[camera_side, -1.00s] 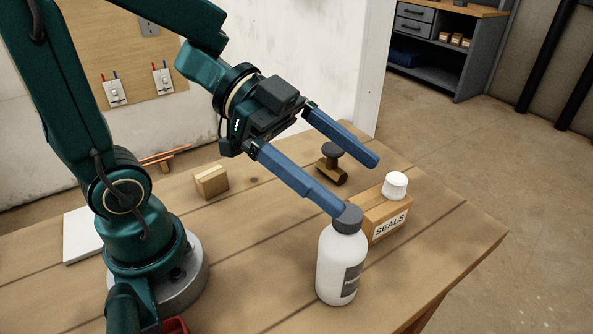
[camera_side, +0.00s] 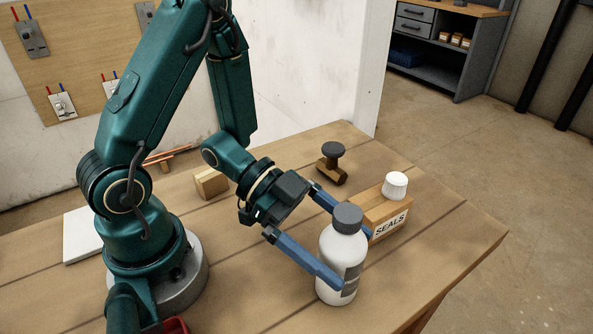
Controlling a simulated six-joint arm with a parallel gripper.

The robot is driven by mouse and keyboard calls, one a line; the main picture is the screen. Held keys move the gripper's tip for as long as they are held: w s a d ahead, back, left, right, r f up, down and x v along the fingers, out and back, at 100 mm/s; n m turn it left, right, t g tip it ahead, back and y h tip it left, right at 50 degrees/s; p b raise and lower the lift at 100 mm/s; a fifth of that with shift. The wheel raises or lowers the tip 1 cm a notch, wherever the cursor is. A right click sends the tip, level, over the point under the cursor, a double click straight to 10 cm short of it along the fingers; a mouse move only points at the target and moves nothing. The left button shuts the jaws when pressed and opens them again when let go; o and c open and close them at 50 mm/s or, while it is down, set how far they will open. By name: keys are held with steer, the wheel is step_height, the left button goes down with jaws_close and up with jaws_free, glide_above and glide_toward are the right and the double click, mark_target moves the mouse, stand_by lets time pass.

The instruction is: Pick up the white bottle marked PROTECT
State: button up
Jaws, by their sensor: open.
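The white bottle (camera_side: 337,251) with a grey cap stands upright on the wooden bench, near its front right. Its dark label faces right and is partly covered, and its lettering is too small to read. My gripper (camera_side: 355,262) is open and low, with its blue fingers on either side of the bottle's body. The near finger passes in front of the bottle's lower half.
A wooden box marked SEALS (camera_side: 391,222) stands close behind the bottle at the right, with a white cap (camera_side: 395,185) on it. A brass valve with a dark knob (camera_side: 332,164) and a small wooden block (camera_side: 211,184) lie farther back. The bench's right front corner is clear.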

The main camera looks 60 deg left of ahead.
steer(key=shift+x, duration=1.9)
jaws_close()
